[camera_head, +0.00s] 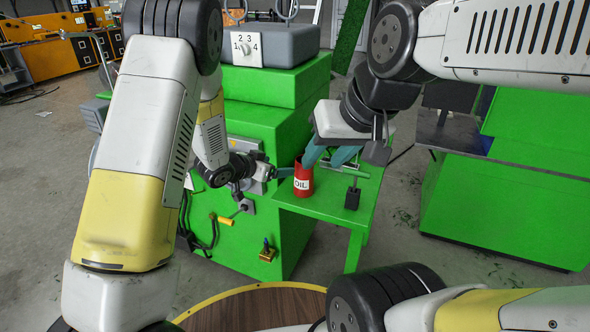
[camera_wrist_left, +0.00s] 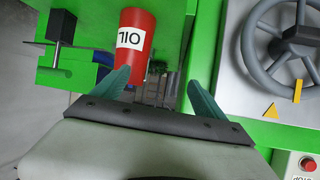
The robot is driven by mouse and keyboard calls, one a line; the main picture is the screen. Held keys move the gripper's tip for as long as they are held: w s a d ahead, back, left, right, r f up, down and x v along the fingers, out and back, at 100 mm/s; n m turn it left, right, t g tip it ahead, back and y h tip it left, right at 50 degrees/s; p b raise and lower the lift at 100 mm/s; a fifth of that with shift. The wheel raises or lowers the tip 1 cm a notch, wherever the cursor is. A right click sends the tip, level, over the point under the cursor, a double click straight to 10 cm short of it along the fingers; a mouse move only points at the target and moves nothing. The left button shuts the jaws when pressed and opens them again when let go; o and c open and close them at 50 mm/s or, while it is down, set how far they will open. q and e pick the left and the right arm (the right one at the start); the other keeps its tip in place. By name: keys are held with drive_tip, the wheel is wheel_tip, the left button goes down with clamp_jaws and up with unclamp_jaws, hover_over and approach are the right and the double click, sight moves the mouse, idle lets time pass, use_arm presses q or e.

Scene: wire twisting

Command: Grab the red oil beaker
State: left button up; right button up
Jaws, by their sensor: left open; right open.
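The red oil beaker (camera_head: 303,182), with a white OIL label, stands upright on a green side shelf (camera_head: 328,206) in the head view. In the left wrist view the beaker (camera_wrist_left: 135,45) is ahead of the fingers, nearer the left-hand one. My left gripper (camera_head: 284,172) points at the beaker from its left side. In the left wrist view its teal fingers (camera_wrist_left: 160,92) are spread with nothing between them. My right gripper (camera_head: 328,155) is open above and right of the beaker. One of its fingers overlaps the beaker's rim in the picture; I cannot tell whether it touches.
The green machine (camera_head: 245,200) stands left of the shelf. A black-handled rod (camera_head: 352,195) is at the shelf's right. A handwheel (camera_wrist_left: 285,40) shows in the left wrist view. A round wooden table (camera_head: 255,308) is in the foreground. Another green unit (camera_head: 505,205) stands right.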

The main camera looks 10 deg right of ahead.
sight(304, 178)
use_arm(q)
drive_tip(key=shift+m+g+h, duration=0.7)
drive_tip(key=s+d+f, duration=0.1)
drive_tip(key=d+f, duration=0.1)
drive_tip(key=s+d+f, duration=0.1)
drive_tip(key=f, duration=0.1)
drive_tip(key=shift+s+d+f, duration=0.1)
drive_tip(key=shift+s+d, duration=0.05)
drive_tip(key=shift+d, duration=0.2)
drive_tip(key=x, duration=0.7)
drive_tip(key=shift+d, duration=0.35)
drive_tip(key=c, duration=1.6)
drive_tip(key=shift+c, duration=1)
